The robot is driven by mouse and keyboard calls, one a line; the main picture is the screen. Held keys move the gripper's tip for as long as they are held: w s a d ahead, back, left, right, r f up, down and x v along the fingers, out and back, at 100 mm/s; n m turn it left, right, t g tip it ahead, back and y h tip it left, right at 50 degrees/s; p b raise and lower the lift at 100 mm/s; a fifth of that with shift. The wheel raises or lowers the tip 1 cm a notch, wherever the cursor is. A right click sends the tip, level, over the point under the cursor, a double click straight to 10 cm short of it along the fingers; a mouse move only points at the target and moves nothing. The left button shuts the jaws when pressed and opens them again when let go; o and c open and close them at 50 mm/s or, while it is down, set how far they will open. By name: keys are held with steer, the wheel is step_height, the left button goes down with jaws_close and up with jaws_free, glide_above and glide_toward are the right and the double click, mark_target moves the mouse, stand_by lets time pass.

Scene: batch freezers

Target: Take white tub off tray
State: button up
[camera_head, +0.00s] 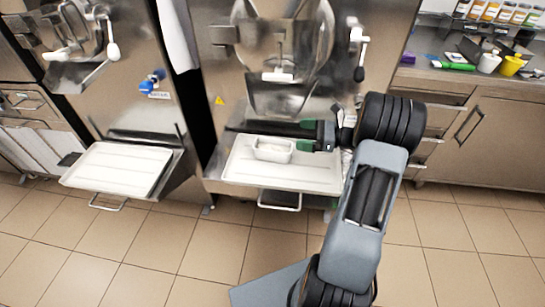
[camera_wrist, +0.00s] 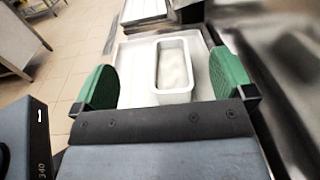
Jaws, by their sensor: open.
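The white tub (camera_head: 273,150) is a small rectangular container on the white tray (camera_head: 310,178) at the front of the middle freezer, left of the tray's centre. In the wrist view the tub (camera_wrist: 173,97) sits upright, with pale contents inside, on the tray (camera_wrist: 135,58). My gripper (camera_head: 308,135) comes in from the right, its green fingers open beside the tub's right end. In the wrist view the gripper (camera_wrist: 165,85) has one green finger on each side of the tub, apart from its walls. The fingers hold nothing.
A second tray (camera_head: 118,167) stands at the left freezer and looks empty. The freezer's steel front (camera_head: 235,105) rises close behind the tub. A counter (camera_head: 440,75) with bottles and a yellow cup (camera_head: 510,66) is at the right.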

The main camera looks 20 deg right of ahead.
steer(key=b, duration=0.2)
glide_toward(283, 146)
steer(key=shift+m+t, duration=0.3)
steer(key=a, duration=0.1)
steer(key=a+r, duration=0.1)
steer(key=s+a+r, duration=0.1)
steer(key=a, duration=0.1)
steer(key=shift+r, duration=0.1)
steer(key=shift+x, duration=3.4)
steer(key=shift+c, duration=0.5)
steer(key=c, duration=0.9)
steer(key=shift+c, duration=0.4)
steer(key=shift+r, duration=0.15)
